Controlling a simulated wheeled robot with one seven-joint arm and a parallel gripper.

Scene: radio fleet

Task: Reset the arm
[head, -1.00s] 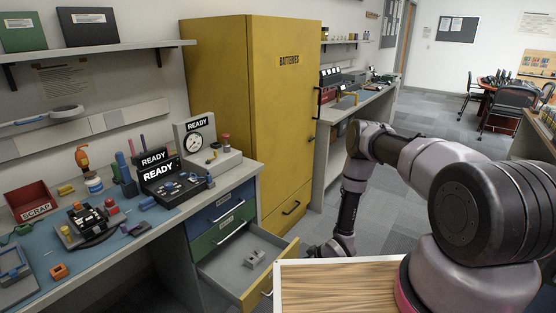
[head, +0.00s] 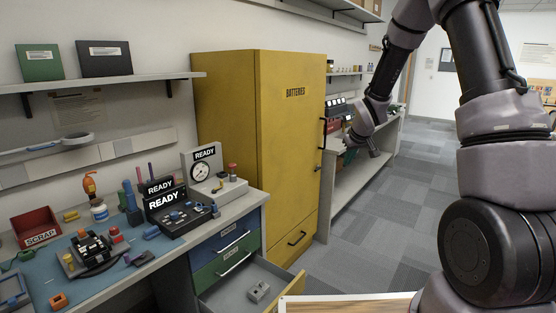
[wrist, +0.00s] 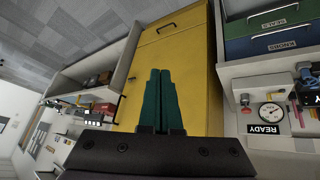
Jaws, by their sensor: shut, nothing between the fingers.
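My arm rises on the right of the head view, its forearm hanging down in front of the far bench. My gripper (head: 362,146) is at its lower end, to the right of the yellow batteries cabinet (head: 255,150) in the picture, in the air. In the wrist view my gripper's green fingers (wrist: 160,98) lie side by side, shut and empty, with the cabinet (wrist: 185,70) behind them.
An open drawer (head: 240,295) with a small grey part (head: 259,291) juts out below the workbench (head: 170,245). The bench holds READY devices (head: 165,200) and a red scrap bin (head: 36,228). The grey floor (head: 375,210) beside the cabinet is clear.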

